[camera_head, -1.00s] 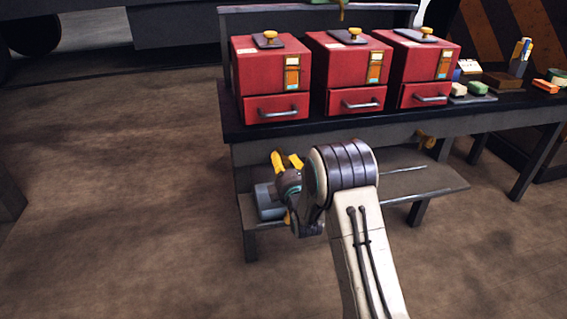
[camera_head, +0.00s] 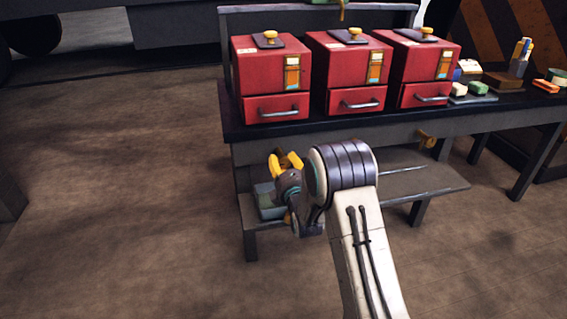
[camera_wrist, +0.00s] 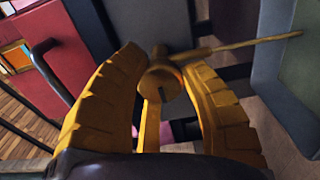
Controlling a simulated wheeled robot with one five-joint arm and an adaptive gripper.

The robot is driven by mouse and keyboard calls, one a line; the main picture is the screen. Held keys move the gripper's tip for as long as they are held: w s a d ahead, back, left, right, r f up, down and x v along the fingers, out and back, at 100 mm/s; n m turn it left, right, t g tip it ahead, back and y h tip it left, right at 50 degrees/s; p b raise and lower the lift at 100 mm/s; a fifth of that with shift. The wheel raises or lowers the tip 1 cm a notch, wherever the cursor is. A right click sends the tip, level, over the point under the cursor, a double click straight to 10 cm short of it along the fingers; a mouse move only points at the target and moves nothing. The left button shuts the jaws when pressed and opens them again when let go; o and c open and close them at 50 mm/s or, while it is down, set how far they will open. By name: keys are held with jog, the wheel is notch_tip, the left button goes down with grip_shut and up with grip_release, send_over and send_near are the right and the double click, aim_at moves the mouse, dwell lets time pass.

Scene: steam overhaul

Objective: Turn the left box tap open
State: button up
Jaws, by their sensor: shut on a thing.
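The brass tap (camera_wrist: 160,84) shows in the wrist view, with a round body and a thin lever (camera_wrist: 245,44) reaching out to the right. My gripper (camera_wrist: 166,100) has its yellow ribbed fingers on either side of the tap and is shut on it. In the head view my gripper (camera_head: 285,162) is at the left part of the bench front, below the left red box (camera_head: 262,80). The tap itself is hidden there behind my gripper.
Three red boxes with drawers stand on the dark bench, including the middle box (camera_head: 335,70) and right box (camera_head: 410,65). A similar brass fitting (camera_head: 427,138) is on the bench front at the right. A lower shelf (camera_head: 420,186) lies beneath. Floor at left is clear.

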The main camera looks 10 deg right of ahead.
jog(key=shift+a+r, duration=0.15)
jog(key=shift+a, duration=0.15)
jog(key=o, duration=0.9)
jog(key=shift+a, duration=0.1)
jog(key=o, duration=0.3)
jog(key=shift+d, duration=0.2)
jog(key=s, duration=1.2)
